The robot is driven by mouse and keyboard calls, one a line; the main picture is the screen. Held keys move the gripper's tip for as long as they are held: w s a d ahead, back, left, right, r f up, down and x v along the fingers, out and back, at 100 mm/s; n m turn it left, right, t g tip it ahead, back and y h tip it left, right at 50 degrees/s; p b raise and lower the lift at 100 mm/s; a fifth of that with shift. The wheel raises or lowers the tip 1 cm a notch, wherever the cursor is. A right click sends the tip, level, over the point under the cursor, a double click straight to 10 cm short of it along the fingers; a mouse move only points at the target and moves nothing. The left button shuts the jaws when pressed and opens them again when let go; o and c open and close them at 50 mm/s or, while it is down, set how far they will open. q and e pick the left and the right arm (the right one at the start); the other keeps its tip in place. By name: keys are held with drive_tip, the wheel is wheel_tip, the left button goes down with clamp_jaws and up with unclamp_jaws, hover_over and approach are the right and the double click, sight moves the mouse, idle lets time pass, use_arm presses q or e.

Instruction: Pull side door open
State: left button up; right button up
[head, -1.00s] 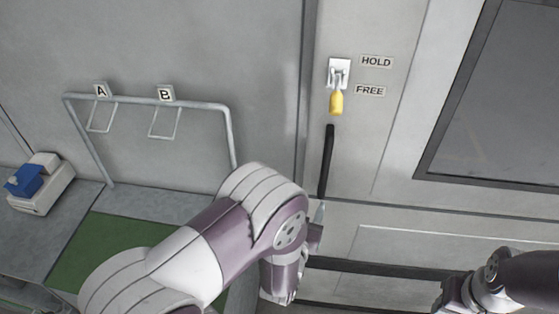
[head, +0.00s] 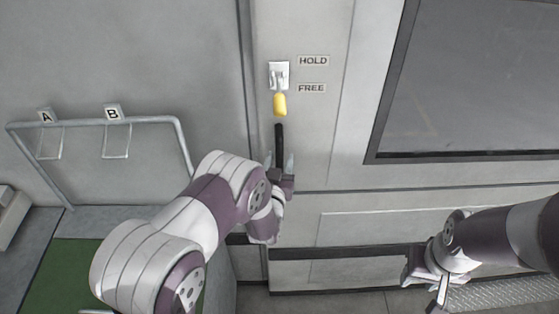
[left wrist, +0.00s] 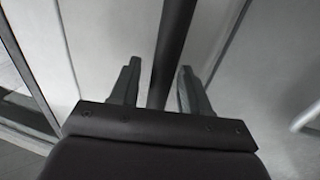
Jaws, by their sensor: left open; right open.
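The side door (head: 311,135) is a pale grey panel with a dark window. Its black vertical bar handle (head: 279,137) is below a latch (head: 279,75) with a yellow grip (head: 280,104), which hangs down beside the FREE label. My left gripper (head: 279,163) is open at the lower part of the handle. In the left wrist view the handle (left wrist: 171,45) runs between the two open fingers (left wrist: 157,88), with gaps on both sides. The handle's lower end is hidden by my gripper. My right gripper (head: 424,290) is open and empty, low at the right.
A metal rail (head: 100,122) with hooks marked A and B stands at the left, above a green mat (head: 65,268). A dark horizontal bar (head: 345,252) crosses the lower panel. A grated metal strip (head: 510,292) lies at the lower right.

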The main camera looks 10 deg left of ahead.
use_arm(q)
drive_tip(key=c, duration=0.8)
clamp_jaws()
drive_tip(key=shift+d, duration=0.1)
